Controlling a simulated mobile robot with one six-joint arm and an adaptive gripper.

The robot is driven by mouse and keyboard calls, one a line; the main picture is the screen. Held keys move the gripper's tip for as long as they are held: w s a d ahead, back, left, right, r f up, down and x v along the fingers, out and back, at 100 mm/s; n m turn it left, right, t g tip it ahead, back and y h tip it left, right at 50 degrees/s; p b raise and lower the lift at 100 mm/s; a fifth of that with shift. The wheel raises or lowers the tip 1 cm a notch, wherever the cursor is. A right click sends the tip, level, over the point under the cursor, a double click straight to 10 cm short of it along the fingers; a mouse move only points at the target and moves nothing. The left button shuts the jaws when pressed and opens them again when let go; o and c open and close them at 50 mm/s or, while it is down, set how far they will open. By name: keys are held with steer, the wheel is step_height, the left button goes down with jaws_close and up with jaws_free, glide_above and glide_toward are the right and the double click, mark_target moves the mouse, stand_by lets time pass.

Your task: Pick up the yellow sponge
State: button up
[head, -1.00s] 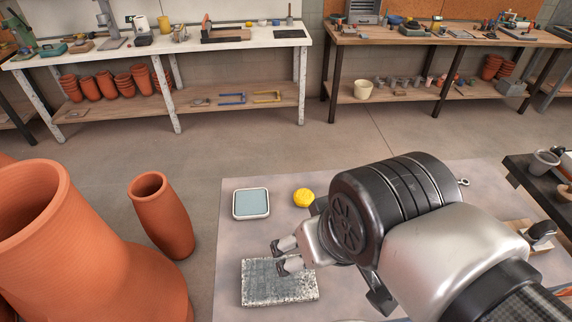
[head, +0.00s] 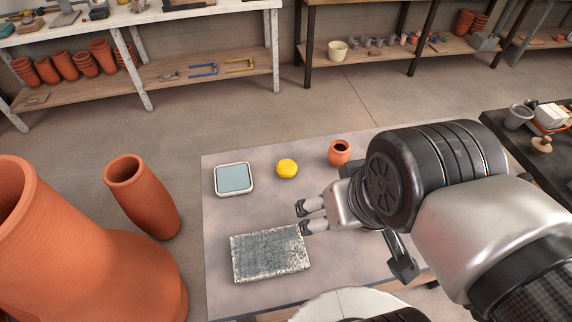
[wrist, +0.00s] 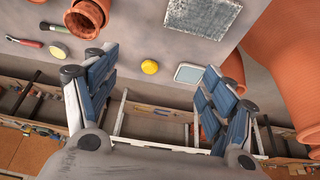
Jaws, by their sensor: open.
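The yellow sponge (head: 287,168) is a small rounded lump on the grey table, between a white-rimmed tray and a small terracotta pot. In the wrist view the sponge (wrist: 149,67) shows near the middle, in the gap between my fingers but farther off. My gripper (head: 303,217) is open and empty, nearer the robot than the sponge and just right of a speckled slab's far corner. In the wrist view my gripper's (wrist: 157,62) two blue-padded fingers stand wide apart. Nothing hides the sponge.
The white-rimmed tray (head: 220,190) lies left of the sponge, the small pot (head: 340,157) right. The speckled slab (head: 270,255) lies nearer. Tall terracotta vessels (head: 143,198) stand left of the table. In the wrist view, tools (wrist: 24,42) lie on the table.

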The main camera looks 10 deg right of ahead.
steer(key=shift+o, duration=0.5)
steer(key=g+b, duration=0.3)
glide_above(287, 165)
steer(key=f, duration=2.6)
steer(key=shift+d+f, duration=0.2)
steer(key=shift+d, duration=0.1)
steer(key=shift+a+f+b, duration=0.2)
steer(key=shift+f+b, duration=0.3)
steer(key=shift+f, duration=1.05)
steer(key=shift+a+f+b, duration=0.2)
steer(key=shift+f+b, duration=0.3)
steer(key=shift+f, duration=1)
steer(key=shift+r, duration=0.1)
